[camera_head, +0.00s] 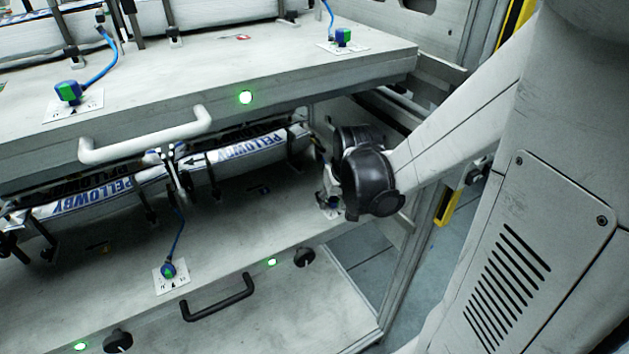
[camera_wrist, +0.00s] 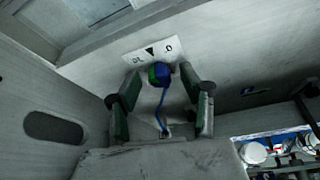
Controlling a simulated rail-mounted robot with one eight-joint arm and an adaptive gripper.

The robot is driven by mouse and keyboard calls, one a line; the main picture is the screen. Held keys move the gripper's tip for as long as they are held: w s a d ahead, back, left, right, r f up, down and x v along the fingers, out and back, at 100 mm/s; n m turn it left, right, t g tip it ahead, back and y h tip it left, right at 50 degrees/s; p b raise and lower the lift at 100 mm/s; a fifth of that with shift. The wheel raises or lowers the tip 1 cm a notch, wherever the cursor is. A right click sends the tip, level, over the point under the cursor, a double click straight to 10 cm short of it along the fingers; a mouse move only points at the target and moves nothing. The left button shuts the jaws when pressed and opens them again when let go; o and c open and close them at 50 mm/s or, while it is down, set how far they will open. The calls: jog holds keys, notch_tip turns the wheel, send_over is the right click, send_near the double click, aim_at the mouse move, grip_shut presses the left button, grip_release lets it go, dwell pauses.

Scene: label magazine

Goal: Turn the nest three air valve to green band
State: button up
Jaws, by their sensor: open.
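An air valve (camera_wrist: 160,73) with a blue and green knob sits on a white marked plate (camera_wrist: 150,50) in the wrist view. A blue hose runs from it. My gripper (camera_wrist: 160,80) is open, one finger on each side of the valve; I cannot tell if either touches the knob. In the head view my gripper (camera_head: 329,185) is over the right end of the lower drawer, mostly hiding the valve there. Other such valves are the lower drawer's front valve (camera_head: 168,270) and the upper drawer's left valve (camera_head: 69,92) and right valve (camera_head: 343,37). No nest number is readable.
The upper drawer (camera_head: 300,75) overhangs the back of the lower drawer (camera_head: 240,225). Label stacks marked PELLOWBY (camera_head: 240,150) lie left of my gripper. A white handle (camera_head: 145,137) and black handle (camera_head: 218,298) project. An oval slot (camera_wrist: 53,128) shows in a side wall.

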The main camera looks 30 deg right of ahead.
grip_shut()
jog(key=shift+m, duration=0.3)
jog(key=shift+a+m+g+h+b, duration=0.1)
jog(key=shift+m+g+h+b, duration=0.3)
jog(key=shift+m, duration=0.95)
jog(key=shift+a+m+g+h+b, duration=0.15)
jog(key=shift+m+h, duration=0.45)
jog(key=shift+m, duration=0.75)
jog(key=shift+d, duration=0.1)
grip_release()
jog(key=shift+r, duration=0.1)
